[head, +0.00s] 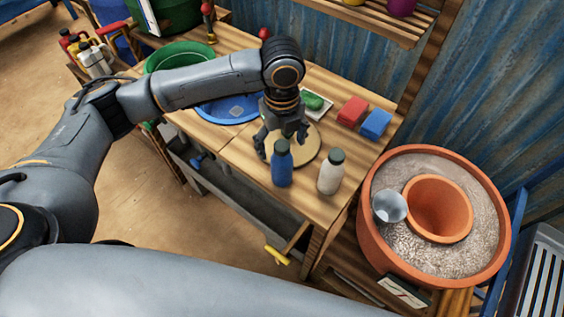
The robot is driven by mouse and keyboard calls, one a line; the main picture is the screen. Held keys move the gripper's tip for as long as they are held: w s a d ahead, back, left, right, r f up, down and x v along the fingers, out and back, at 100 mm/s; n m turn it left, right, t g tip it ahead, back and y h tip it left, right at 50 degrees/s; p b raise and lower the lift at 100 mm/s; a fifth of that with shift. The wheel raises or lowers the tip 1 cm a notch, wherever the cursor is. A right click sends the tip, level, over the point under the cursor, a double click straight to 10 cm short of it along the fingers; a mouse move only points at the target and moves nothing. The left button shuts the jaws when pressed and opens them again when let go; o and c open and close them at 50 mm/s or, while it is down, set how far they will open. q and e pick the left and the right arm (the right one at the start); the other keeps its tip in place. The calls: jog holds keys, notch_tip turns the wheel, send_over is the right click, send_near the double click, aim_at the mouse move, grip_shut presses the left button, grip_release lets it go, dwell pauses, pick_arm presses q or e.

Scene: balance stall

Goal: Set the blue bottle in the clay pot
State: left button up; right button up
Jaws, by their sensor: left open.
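The blue bottle (282,170), with a dark cap, stands upright near the front edge of the wooden workbench. My left gripper (281,138) points down just behind and above its cap, fingers spread; I cannot tell if they touch it. A small empty-looking orange clay pot (438,222) sits at the right, in the grey gravel inside a larger orange clay pot (378,248). My right gripper is out of view.
A white bottle (331,174) stands close right of the blue one. A round wooden board (308,146) lies under the gripper. Red (352,111) and blue (376,124) blocks lie behind. A metal cup (390,206) rests beside the small pot. A blue plate (232,110) is further left.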

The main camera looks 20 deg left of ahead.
aim_at(282, 162)
pick_arm(q)
notch_tip(282, 162, down, 3)
jog(key=shift+r, duration=0.1)
jog(key=shift+s+f+p, duration=0.1)
jog(key=shift+f+p, duration=0.55)
jog(key=shift+f, duration=1.95)
jog(key=c, duration=1.4)
jog(key=shift+r, duration=0.1)
jog(key=shift+c, duration=1.2)
jog(key=shift+r, duration=0.1)
